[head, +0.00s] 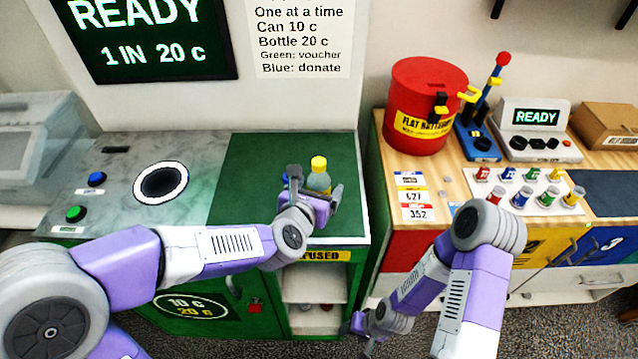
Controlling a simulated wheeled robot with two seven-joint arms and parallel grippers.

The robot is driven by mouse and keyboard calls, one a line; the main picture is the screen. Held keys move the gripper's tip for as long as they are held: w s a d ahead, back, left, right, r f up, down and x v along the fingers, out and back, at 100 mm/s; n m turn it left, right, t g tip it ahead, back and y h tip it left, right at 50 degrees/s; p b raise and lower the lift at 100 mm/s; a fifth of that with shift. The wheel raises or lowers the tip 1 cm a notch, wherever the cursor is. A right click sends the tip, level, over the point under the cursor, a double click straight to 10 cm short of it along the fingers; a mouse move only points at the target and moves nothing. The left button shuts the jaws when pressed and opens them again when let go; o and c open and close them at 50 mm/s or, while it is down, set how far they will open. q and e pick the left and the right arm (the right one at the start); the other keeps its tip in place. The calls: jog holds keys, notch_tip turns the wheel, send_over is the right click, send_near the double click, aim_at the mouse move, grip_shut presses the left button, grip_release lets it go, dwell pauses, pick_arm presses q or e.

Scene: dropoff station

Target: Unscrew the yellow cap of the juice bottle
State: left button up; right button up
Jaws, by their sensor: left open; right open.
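The juice bottle (318,182) stands upright on the green top of the machine. Its yellow cap (319,163) is on it, at the top. My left gripper (316,190) is at the bottle, with its fingers around or beside the body below the cap; it is open. The lower part of the bottle is hidden behind the gripper. My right gripper (358,325) is low in front of the machine, near the floor, far from the bottle. It is open and small in the view, partly hidden by my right arm.
The machine's grey top has a round black hole (160,182), a blue button (96,179) and a green button (75,213). Below is an open shelf (313,283). At right, a wooden counter (440,180) holds a red bin (425,105), a blue lever device (478,140) and several batteries.

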aim_at(321, 180)
pick_arm(q)
jog(key=x, duration=0.4)
jog(key=shift+w+a+f, duration=0.15)
jog(key=shift+w+f, duration=0.1)
jog(key=shift+w, duration=0.1)
jog(key=c, duration=1)
notch_tip(321, 180, up, 10)
jog(key=p, duration=0.4)
